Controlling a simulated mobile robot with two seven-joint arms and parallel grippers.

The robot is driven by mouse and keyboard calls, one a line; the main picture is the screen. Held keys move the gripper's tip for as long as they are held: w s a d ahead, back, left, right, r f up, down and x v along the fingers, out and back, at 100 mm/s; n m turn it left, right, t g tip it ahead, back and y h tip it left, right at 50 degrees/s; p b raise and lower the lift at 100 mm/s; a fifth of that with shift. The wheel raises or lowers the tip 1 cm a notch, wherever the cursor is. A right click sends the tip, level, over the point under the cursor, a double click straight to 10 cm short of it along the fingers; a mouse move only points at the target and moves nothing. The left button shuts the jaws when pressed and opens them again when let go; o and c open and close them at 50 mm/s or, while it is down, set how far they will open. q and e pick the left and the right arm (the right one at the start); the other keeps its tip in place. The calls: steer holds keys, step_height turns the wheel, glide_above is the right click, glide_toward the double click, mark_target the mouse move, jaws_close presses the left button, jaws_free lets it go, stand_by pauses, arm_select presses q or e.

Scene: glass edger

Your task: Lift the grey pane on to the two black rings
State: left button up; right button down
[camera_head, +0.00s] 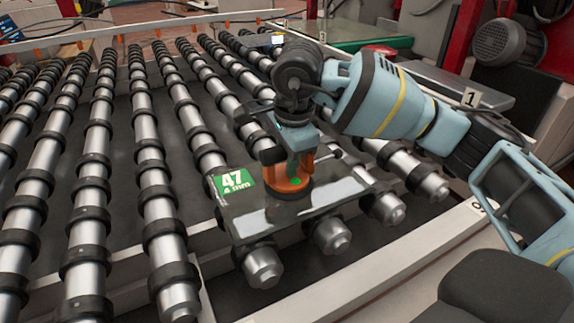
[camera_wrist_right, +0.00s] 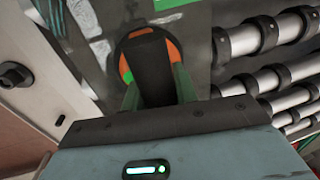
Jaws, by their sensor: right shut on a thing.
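The grey pane (camera_head: 315,197) is a small, shiny dark sheet with a green label (camera_head: 234,184) reading "47 4 mm" at its left corner. It lies over the near ends of several rollers; I cannot tell whether it touches them. An orange and black suction cup (camera_head: 289,188) sits on the pane. My right gripper (camera_head: 290,165) is shut on the cup's handle from above. The right wrist view shows the black handle (camera_wrist_right: 151,62) between the two fingers. Many black rings circle the rollers, such as one ring (camera_head: 86,254); which two the task means, I cannot tell. My left gripper is out of view.
Rows of steel rollers (camera_head: 161,208) fill the left and middle. A pale frame rail (camera_head: 400,262) runs along the near right side. A green-topped table (camera_head: 345,38) and a grey motor (camera_head: 503,43) stand behind. My right forearm spans the right side.

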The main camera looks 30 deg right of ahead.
step_height(320, 180, up, 2)
steer(key=shift+r, duration=0.1)
steer(key=s+a, duration=0.2)
steer(key=s, duration=0.5)
steer(key=s+a+r+b, duration=0.1)
steer(key=s+a, duration=0.2)
steer(key=s, duration=0.5)
steer(key=shift+s, duration=0.15)
